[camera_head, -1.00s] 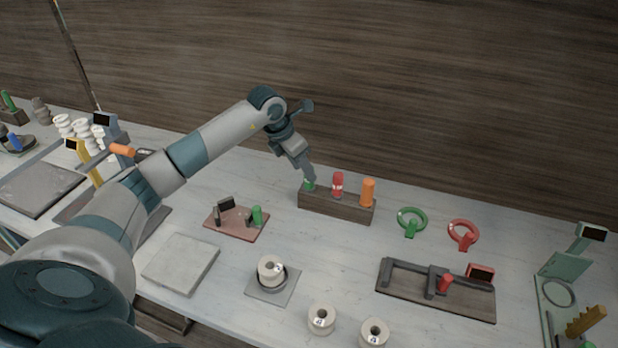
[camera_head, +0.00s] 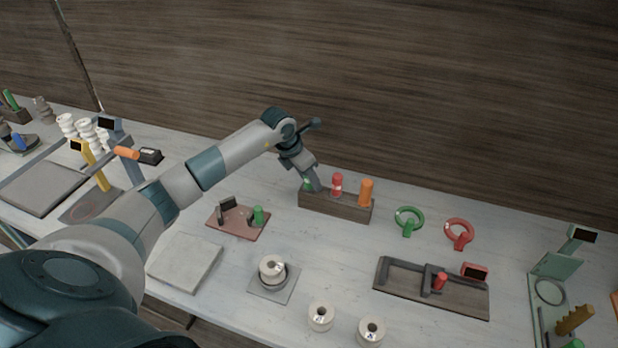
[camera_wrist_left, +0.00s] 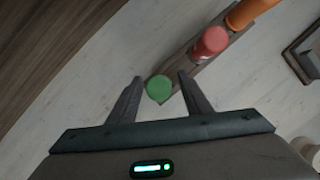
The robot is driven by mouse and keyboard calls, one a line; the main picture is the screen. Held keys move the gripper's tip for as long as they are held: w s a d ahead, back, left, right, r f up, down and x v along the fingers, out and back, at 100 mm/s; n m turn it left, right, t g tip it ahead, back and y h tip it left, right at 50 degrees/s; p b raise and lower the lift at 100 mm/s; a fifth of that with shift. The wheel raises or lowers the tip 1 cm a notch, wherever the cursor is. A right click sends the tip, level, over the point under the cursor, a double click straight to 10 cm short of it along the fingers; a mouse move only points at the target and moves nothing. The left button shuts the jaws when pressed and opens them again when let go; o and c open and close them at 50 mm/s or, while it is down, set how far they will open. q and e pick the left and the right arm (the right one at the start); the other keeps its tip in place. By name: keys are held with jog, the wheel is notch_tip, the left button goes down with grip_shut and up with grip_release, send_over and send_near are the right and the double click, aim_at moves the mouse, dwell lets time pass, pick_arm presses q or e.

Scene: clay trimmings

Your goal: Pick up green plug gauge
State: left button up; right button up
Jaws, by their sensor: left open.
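The green plug gauge (camera_head: 307,184) stands in the left end of a dark wooden block (camera_head: 335,207), mostly hidden behind my left gripper in the head view. In the left wrist view its round green top (camera_wrist_left: 158,88) lies between the two open fingers. My left gripper (camera_head: 313,186) is open and points down over the block's left end; its fingertips (camera_wrist_left: 160,85) are on either side of the green top. I cannot tell whether they touch it. A red plug gauge (camera_head: 337,184) and an orange one (camera_head: 366,192) stand beside it in the same block. My right gripper is not in view.
Right of the block lie a green ring gauge (camera_head: 408,221) and a red ring gauge (camera_head: 459,233). In front are a reddish plate with a green-handled fixture (camera_head: 238,221), a dark fixture (camera_head: 431,288) and white spools (camera_head: 320,317). A wooden wall stands behind.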

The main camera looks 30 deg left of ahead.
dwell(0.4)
pick_arm(q)
jog(key=c, duration=1.1)
jog(key=shift+r, duration=0.1)
jog(key=shift+r+b, duration=0.45)
jog(key=shift+b, duration=0.1)
jog(key=r+b, duration=0.2)
jog(key=r, duration=0.1)
jog(key=shift+s+d+r, duration=0.1)
jog(key=shift+s+d, duration=0.05)
jog(key=shift+d, duration=0.25)
jog(key=shift+s+d+r+b, duration=0.8)
jog(key=shift+d+r, duration=0.3)
jog(key=shift+d, duration=0.5)
jog(key=shift+s+d+r+b, duration=0.55)
jog(key=shift+s+d+r, duration=0.5)
jog(key=shift+d, duration=0.55)
jog(key=shift+s+d+r+b, duration=0.7)
jog(key=shift+d+r, duration=0.5)
jog(key=shift+d, duration=0.4)
jog(key=shift+d, duration=0.1)
